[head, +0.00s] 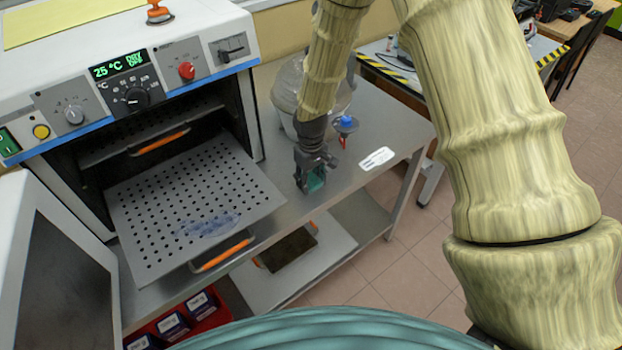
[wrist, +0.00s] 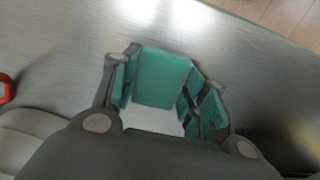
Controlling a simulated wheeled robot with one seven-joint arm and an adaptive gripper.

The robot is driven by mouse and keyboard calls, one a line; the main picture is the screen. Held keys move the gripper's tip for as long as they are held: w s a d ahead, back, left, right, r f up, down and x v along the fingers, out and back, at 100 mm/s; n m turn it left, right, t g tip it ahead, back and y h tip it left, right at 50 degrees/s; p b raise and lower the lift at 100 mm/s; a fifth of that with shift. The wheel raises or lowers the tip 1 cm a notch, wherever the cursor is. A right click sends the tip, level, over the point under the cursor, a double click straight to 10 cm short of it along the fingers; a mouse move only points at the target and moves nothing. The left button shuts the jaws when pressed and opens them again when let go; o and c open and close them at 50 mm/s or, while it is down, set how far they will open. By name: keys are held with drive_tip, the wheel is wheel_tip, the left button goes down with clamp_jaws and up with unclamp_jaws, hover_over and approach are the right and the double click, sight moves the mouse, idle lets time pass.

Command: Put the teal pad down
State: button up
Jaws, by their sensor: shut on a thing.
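The teal pad (wrist: 160,78) is a flat block held between the two fingers of my gripper (wrist: 165,95) in the wrist view. The fingers' inner faces are also teal. In the head view my gripper (head: 312,166) points down over the steel table (head: 364,131), right of the pulled-out oven shelf, and a little of the teal pad (head: 316,181) shows between the fingertips. The pad is at or just above the table top; I cannot tell whether it touches.
The oven (head: 150,75) is open, with a perforated shelf (head: 180,190) pulled out, bearing a bluish smear. A clear glass vessel (head: 287,90) and a blue-topped item (head: 346,122) stand behind my gripper. A white label (head: 377,158) lies to the right. Bare steel surrounds the fingertips.

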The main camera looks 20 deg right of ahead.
sight(311, 180)
drive_tip(key=shift+s+f, duration=0.25)
drive_tip(key=shift+f, duration=0.25)
drive_tip(key=o, duration=1)
drive_tip(key=shift+o, duration=0.7)
drive_tip(key=shift+w+f, duration=0.15)
drive_tip(key=shift+f, duration=0.1)
drive_tip(key=shift+r, duration=0.1)
drive_tip(key=shift+r, duration=0.15)
drive_tip(key=shift+w+r, duration=0.1)
drive_tip(key=shift+r, duration=0.5)
wheel_tip(311, 180, up, 12)
drive_tip(key=b, duration=0.2)
drive_tip(key=shift+b, duration=0.4)
